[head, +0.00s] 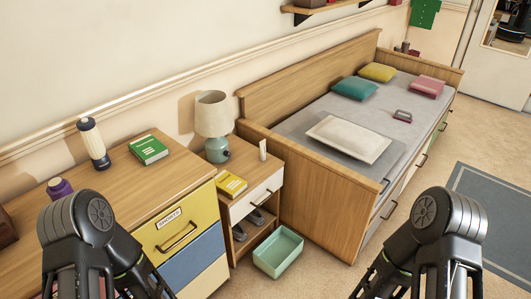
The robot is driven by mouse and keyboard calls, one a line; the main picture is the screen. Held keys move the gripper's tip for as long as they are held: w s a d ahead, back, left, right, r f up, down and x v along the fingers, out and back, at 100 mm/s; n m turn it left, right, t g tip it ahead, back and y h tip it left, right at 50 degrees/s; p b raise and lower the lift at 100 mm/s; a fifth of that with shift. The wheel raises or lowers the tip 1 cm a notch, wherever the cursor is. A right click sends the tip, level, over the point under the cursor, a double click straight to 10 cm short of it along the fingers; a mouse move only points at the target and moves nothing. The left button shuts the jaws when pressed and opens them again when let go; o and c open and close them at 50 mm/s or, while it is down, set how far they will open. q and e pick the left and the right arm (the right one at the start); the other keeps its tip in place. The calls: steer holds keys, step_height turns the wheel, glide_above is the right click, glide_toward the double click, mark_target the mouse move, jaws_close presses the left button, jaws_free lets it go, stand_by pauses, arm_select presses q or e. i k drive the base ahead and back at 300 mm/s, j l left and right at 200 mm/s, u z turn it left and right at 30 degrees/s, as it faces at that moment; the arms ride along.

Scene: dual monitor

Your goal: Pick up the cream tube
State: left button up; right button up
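A small, pale cream upright object (263,150), which looks like the cream tube, stands near the back right of the nightstand top (263,172). It is to the right of the table lamp and apart from it. Its fine detail is too small to make out. My two black arms show at the bottom left and bottom right, well short of the nightstand. Neither gripper's fingers can be seen, and nothing touches the tube.
A lamp (214,120) and a yellow book (230,184) share the nightstand. A dresser (182,176) at the left holds a green book (148,149) and a cream-and-dark bottle (93,143). A bed (322,186) stands right; a teal bin (278,252) is on the floor.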

mark_target(262, 144)
steer(key=i+l+z, duration=0.1)
steer(key=i+l, duration=0.15)
steer(key=i, duration=0.2)
steer(key=i+l+z, duration=0.15)
steer(key=i, duration=0.3)
steer(key=i+l+z, duration=0.1)
steer(key=i+l, duration=0.2)
steer(key=i, duration=0.15)
steer(key=i+l+z, duration=0.15)
steer(key=i, duration=0.75)
